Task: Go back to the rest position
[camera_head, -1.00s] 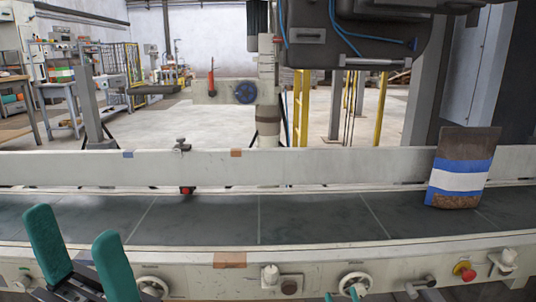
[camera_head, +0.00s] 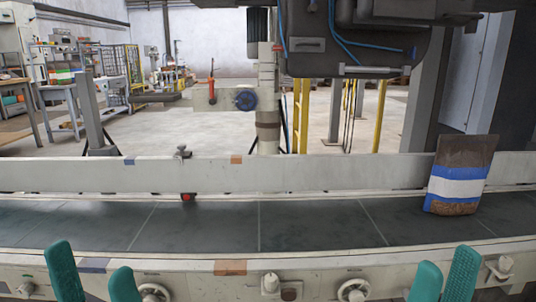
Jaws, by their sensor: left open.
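My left gripper (camera_head: 92,262) is at the lower left, in front of the conveyor's near side rail. Its two teal fingers are apart with nothing between them. My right gripper (camera_head: 446,262) is at the lower right, also in front of the near rail. Its teal fingers stand apart with a narrow empty gap. A brown bag with blue and white bands (camera_head: 459,176) stands on the dark conveyor belt (camera_head: 300,222), leaning against the far rail. Both grippers are apart from the bag. The lower parts of both grippers are cut off by the picture's edge.
The near rail carries handwheels (camera_head: 354,290) and small fittings. The far rail (camera_head: 330,172) runs across behind the belt. A dark machine head with blue hoses (camera_head: 355,45) hangs above and beyond it. The belt left of the bag is clear.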

